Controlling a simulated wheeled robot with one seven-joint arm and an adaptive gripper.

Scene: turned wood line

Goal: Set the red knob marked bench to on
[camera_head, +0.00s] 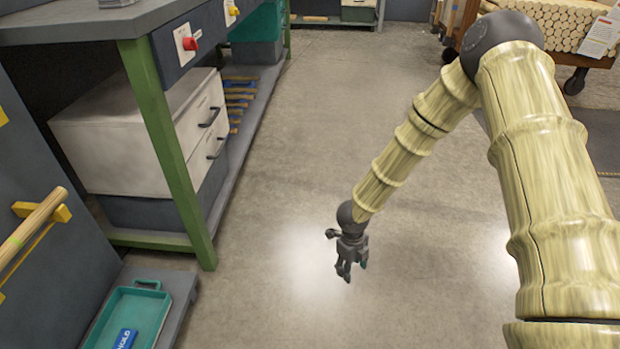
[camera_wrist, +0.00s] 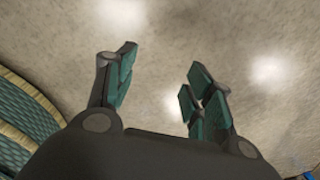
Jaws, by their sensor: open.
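A red knob (camera_head: 190,44) sits on a white plate on the dark front panel of the workbench, at the upper left in the head view. Any writing on its plate is too small to read. A second knob (camera_head: 233,10), orange-yellow, sits on its own plate farther along the same bench front. My gripper (camera_head: 347,270) hangs over the open floor, well to the right of and below the red knob, pointing down. Its fingers are apart and empty in the wrist view (camera_wrist: 158,88), with only floor beyond them.
The workbench has a green leg (camera_head: 165,140) and a white drawer unit (camera_head: 130,130) beneath it. A teal tray (camera_head: 103,335) holding a blue block (camera_head: 125,339) lies at lower left. A wooden rod (camera_head: 32,228) sticks out at left. A cart (camera_head: 575,58) with dowels stands at upper right. The middle floor is clear.

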